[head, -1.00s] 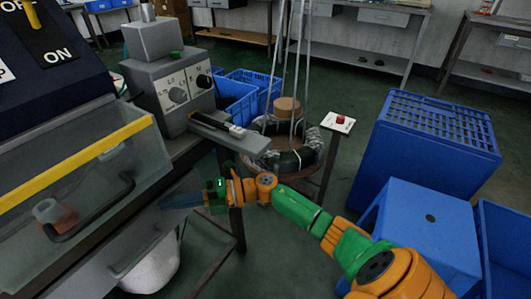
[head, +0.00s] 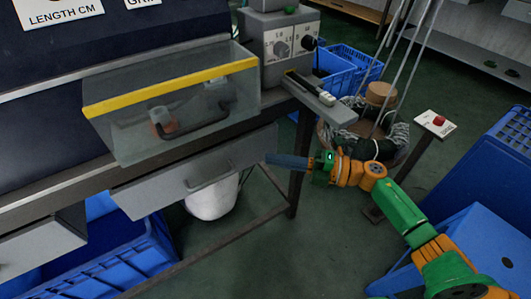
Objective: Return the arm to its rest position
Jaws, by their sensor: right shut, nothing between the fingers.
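My right arm (head: 405,213) comes in from the lower right, green and orange, stretched toward the machine bench. My right gripper (head: 287,161) is at its end, with dark blue fingers pointing left. The fingers are together and hold nothing. The gripper is in front of the bench edge, to the right of the grey drawer (head: 155,195); I cannot tell whether it touches anything. My left gripper is out of view.
A clear guard (head: 105,135) with a yellow strip and dark handle covers the machine. A grey control box (head: 280,50) stands behind. A red-button post (head: 437,121) and a coil of cable (head: 400,135) are at right. Blue crates (head: 490,235) stand lower right. Green floor is open between.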

